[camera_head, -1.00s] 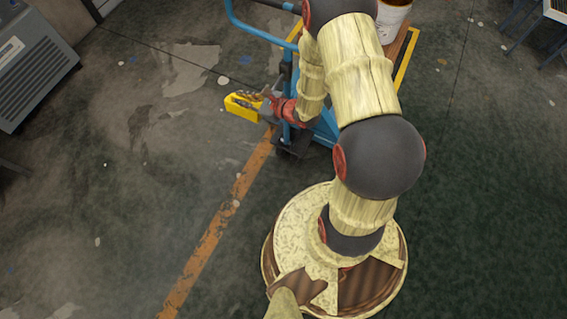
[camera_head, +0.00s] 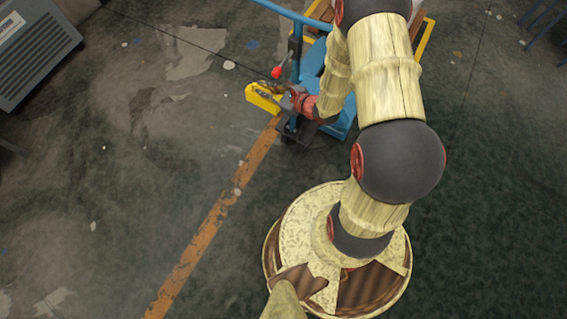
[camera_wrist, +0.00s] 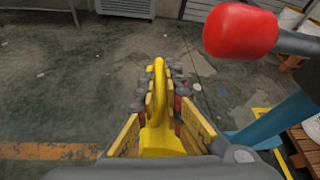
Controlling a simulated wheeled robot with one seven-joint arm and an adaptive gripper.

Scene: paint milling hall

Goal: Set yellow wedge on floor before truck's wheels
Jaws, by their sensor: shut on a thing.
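The yellow wedge (camera_head: 263,97) is held in my gripper (camera_head: 268,93), just left of the blue truck (camera_head: 313,62). In the wrist view the wedge (camera_wrist: 158,100) lies between the two fingers (camera_wrist: 158,95), which are shut on it. The truck's blue frame (camera_wrist: 275,122) stands to the right there, with a red-ended lever (camera_wrist: 240,31) close to the camera. A dark wheel (camera_head: 290,130) shows low at the truck's near end, just below my gripper. I cannot tell the exact gap between wedge and floor. My arm hides part of the truck.
A worn orange line (camera_head: 215,215) runs along the floor towards the truck. A grey cabinet (camera_head: 38,45) stands at the upper left. The floor left of the truck is clear. Wooden boards (camera_wrist: 305,145) lie right of the truck's frame in the wrist view.

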